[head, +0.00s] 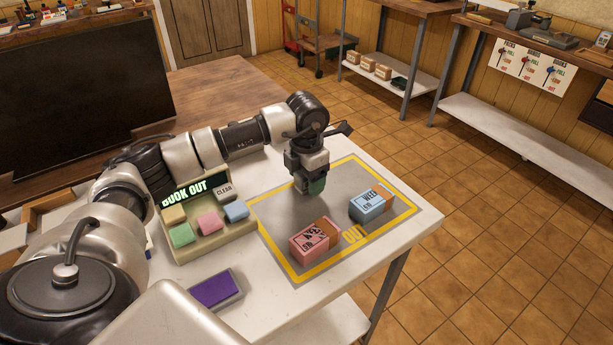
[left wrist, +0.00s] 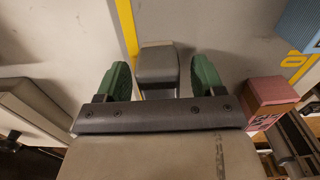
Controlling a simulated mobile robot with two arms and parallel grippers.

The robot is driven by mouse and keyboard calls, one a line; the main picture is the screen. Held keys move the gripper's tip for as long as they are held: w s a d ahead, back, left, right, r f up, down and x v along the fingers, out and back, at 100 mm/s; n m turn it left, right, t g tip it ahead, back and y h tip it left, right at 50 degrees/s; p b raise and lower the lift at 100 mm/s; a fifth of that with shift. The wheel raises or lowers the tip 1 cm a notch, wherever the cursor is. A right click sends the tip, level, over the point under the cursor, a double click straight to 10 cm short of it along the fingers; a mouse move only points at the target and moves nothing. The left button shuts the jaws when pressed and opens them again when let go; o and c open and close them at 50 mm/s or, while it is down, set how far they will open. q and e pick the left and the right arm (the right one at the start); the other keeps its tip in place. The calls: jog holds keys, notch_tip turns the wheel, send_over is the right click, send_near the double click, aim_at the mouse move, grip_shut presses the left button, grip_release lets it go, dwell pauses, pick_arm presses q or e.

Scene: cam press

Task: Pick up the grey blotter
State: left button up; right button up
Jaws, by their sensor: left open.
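A dark grey block with a paler end, which looks like the grey blotter (left wrist: 158,68), shows in the left wrist view beside a yellow line. My left gripper (left wrist: 161,80) is open, with its two green fingers apart on either side of the block. The wrist view does not show whether they touch it. In the head view my left gripper (head: 315,187) points down over the far side of the yellow-edged mat, and the block cannot be made out there. My right gripper is not in view.
A pink box (head: 311,244) and a blue box (head: 367,206) stand on the yellow-edged grey mat (head: 285,212). A key panel (head: 205,243) with coloured keys is left of it. A purple pad (head: 215,289) lies in front on the white table (head: 280,299).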

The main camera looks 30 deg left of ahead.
pick_arm(q)
jog(key=shift+f, duration=0.45)
jog(key=shift+c, duration=0.3)
jog(key=c, duration=1)
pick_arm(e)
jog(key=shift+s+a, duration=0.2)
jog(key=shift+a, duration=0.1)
pick_arm(q)
jog(key=shift+r, duration=0.1)
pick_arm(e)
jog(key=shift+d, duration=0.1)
